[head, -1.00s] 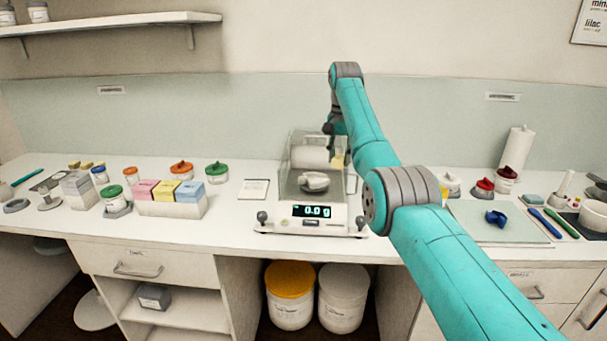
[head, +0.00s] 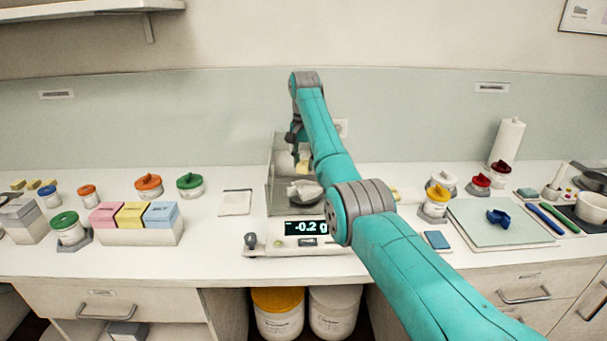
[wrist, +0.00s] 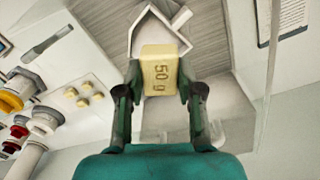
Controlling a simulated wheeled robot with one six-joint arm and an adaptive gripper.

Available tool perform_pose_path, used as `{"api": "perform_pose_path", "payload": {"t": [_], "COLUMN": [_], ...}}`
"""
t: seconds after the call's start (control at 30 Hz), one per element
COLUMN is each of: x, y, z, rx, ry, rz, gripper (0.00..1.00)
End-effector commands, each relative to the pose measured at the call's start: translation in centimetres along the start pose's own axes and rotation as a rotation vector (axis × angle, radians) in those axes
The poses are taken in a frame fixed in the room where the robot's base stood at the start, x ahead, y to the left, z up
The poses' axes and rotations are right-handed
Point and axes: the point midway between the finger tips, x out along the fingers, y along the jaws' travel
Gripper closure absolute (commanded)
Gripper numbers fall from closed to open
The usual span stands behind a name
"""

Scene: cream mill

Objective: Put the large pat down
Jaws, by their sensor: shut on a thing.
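The large pat is a pale yellow block marked "50 g" (wrist: 160,72), shut between the two fingertips of my gripper (wrist: 160,88). In the head view my gripper (head: 297,140) is at the balance's clear shield, with the yellow pat (head: 303,165) showing below it. The balance (head: 268,241) reads -0.2 g. A whitish boat (head: 305,190) sits on its pan. In the wrist view an angular white rim (wrist: 143,20) shows just beyond the pat, over a grey surface. I cannot tell whether the pat touches anything.
The shield's clear walls (head: 283,180) stand close around my gripper. Several small yellow pats (wrist: 83,97) lie left in the wrist view. Lidded jars (head: 437,203) and a pale mat (head: 480,225) are right of the balance. A white card (head: 235,202) lies to its left.

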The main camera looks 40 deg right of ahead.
Motion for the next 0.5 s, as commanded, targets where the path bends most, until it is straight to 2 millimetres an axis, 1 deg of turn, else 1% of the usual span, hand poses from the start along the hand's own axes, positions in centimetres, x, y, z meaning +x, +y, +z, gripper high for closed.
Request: {"api": "perform_pose_path", "payload": {"t": [0.13,0.33,0.4,0.5], "x": [1.2,3.8,4.2,4.2], "y": [0.1,0.3,0.3,0.3], "z": [0.2,0.6,0.6,0.6], "rx": [0.001,0.003,0.004,0.004], "ry": [-0.001,0.0,0.0,0.001], "rz": [0.001,0.0,0.0,0.0], "gripper": [0.98,0.98,0.98,0.98]}}
